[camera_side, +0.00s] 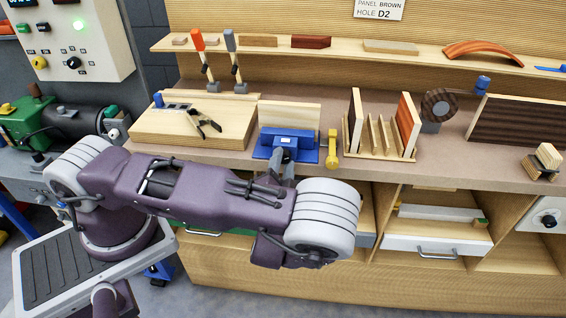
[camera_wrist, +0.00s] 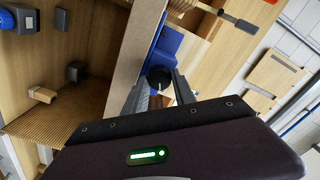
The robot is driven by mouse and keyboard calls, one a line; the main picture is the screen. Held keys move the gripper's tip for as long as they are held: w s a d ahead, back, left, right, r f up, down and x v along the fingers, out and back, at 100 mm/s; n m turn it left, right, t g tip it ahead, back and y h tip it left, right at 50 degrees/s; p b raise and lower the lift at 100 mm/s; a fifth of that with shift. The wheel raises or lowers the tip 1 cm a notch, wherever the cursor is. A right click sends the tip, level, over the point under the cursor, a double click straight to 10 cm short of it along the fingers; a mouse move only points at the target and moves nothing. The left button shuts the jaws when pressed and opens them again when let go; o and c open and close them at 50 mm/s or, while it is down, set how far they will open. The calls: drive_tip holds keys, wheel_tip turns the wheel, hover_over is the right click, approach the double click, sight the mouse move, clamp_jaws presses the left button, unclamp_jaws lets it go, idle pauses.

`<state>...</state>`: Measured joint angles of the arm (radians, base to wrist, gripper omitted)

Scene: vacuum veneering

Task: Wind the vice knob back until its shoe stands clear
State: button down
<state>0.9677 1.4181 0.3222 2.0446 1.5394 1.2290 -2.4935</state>
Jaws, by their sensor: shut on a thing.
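The blue vice (camera_side: 270,147) sits at the front edge of the bench, with a pale wooden board (camera_side: 290,116) standing upright at it. In the wrist view the vice (camera_wrist: 171,42) shows as blue metal beyond the fingers. The round black vice knob (camera_wrist: 158,76) lies between my fingertips. My gripper (camera_wrist: 157,88) is shut on the knob. In the side view my gripper (camera_side: 283,163) reaches the front of the vice, and my arm hides the knob. I cannot make out the shoe or whether it touches the board.
A wooden rack (camera_side: 349,150) with upright panels stands further right. To the left, a wooden board (camera_side: 160,128) carries black pliers (camera_side: 205,124). Open compartments and a drawer (camera_side: 425,246) are below the bench top.

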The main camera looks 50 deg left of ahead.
idle(0.5)
drive_tip(key=c, duration=1)
unclamp_jaws()
drive_tip(key=v, duration=0.7)
drive_tip(key=shift+s+d, duration=0.1)
